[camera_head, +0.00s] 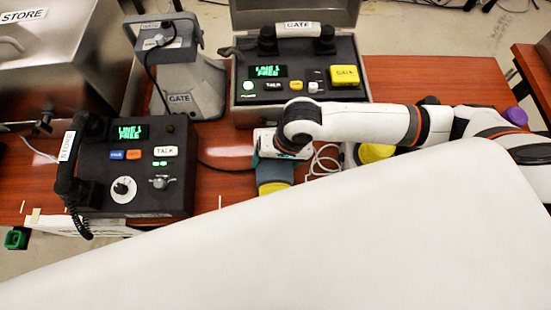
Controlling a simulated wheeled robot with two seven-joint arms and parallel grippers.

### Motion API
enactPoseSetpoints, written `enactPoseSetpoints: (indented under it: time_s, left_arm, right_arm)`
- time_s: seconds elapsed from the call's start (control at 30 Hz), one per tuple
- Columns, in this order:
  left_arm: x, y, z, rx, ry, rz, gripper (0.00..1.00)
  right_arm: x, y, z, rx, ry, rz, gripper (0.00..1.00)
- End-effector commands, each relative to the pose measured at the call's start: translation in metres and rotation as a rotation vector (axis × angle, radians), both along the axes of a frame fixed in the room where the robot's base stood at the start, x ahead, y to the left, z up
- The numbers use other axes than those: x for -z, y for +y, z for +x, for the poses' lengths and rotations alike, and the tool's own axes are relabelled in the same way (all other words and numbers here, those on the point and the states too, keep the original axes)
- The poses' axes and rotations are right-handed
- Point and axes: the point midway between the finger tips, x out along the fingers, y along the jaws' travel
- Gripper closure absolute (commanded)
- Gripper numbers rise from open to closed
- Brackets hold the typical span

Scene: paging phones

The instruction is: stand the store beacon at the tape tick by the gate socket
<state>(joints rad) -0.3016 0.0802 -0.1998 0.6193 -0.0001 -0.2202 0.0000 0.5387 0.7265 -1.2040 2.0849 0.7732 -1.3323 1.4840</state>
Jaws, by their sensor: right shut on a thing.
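My right gripper (272,156) reaches in from the right, over the table right of the store phone. It is shut on a blue-grey thing with a yellow lower part (272,187). This may be the store beacon; I see no label on it, and the arm and a white surface cover part of it. A small pale strip (220,202), possibly a tape tick, lies on the wood left of it. A grey stand labelled GATE (190,85) is at the back; I cannot tell which thing is the gate socket. My left gripper is not in view.
The dark store phone (150,160) stands at left, handset on its side. The gate phone case (300,75) stands open behind my gripper. A yellow round thing (376,153) and a purple one (515,116) are at right. A large white surface hides the table's front.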

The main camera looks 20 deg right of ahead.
Motion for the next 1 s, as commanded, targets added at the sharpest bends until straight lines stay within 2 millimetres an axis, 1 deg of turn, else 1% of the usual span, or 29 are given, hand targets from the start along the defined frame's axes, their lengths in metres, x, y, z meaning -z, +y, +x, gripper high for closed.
enactPoseSetpoints:
  time_s: [0.3, 0.33, 0.43, 0.47, 0.67, 0.77, 0.87, 1.0]
  left_arm:
    - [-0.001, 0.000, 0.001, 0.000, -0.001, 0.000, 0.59]
    - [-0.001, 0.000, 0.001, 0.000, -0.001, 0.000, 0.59]
    - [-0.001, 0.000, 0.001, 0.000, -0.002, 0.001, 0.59]
    - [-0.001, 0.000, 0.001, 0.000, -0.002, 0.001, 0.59]
    - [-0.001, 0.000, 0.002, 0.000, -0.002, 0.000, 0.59]
    - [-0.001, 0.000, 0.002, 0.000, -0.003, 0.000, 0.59]
    - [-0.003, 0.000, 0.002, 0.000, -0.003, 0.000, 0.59]
    - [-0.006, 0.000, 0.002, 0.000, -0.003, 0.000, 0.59]
  right_arm:
    - [0.000, 0.001, 0.001, 0.000, -0.003, 0.004, 0.76]
    - [0.002, 0.000, 0.000, -0.001, 0.000, 0.000, 0.18]
    - [0.002, 0.000, 0.000, -0.001, 0.000, 0.000, 0.01]
    - [0.002, 0.000, 0.000, -0.001, 0.000, 0.000, 0.00]
    - [0.002, 0.000, 0.000, -0.001, -0.001, 0.001, 0.00]
    - [-0.004, 0.000, 0.000, -0.002, -0.002, 0.002, 0.00]
    - [-0.016, -0.004, -0.001, -0.001, -0.003, 0.001, 0.00]
    - [-0.045, -0.010, -0.002, -0.001, -0.004, 0.002, 0.00]
